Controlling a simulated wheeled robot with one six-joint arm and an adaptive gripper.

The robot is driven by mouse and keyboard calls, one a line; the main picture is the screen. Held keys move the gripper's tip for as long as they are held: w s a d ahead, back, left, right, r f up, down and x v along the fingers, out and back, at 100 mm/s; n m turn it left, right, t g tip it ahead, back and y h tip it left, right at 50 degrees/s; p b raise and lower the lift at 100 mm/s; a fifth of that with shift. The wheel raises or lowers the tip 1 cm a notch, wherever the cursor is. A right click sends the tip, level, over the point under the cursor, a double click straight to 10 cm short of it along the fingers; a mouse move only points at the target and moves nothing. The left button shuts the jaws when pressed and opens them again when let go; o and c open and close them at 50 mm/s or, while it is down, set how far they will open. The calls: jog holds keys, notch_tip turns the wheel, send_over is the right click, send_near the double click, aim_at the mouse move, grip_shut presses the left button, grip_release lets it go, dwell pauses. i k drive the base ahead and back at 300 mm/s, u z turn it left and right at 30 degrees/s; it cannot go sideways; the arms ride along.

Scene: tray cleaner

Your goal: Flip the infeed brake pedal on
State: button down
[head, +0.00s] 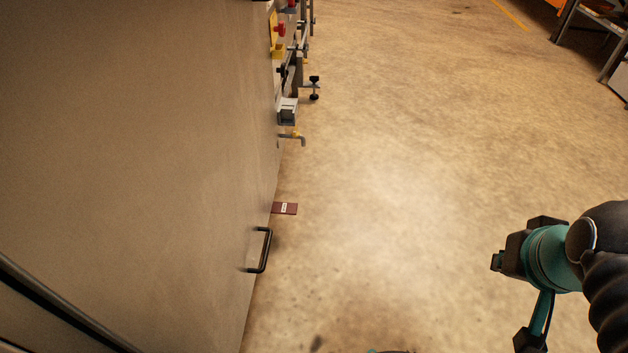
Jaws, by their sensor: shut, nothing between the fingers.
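A dark red pedal plate (285,208) with a small white label sticks out from the lower side of the large machine, low over the floor. It is the only pedal-like part I make out, and the label is too small to read. My gripper (499,261) is at the right, dark, on the teal end of my arm. It looks shut and empty, and its fingertips are hard to make out. It is well to the right of the red plate and clear of the machine.
The machine's flat panel (140,150) fills the left. A black handle (265,250) juts out just in front of the red plate. Beyond it are a grey bracket (287,110), a bent lever (298,138) and black knobs (314,88). The floor (400,200) between is clear.

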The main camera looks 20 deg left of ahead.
aim_at(280, 208)
jog(key=u, duration=0.25)
jog(key=i, duration=1.05)
jog(key=u, duration=0.4)
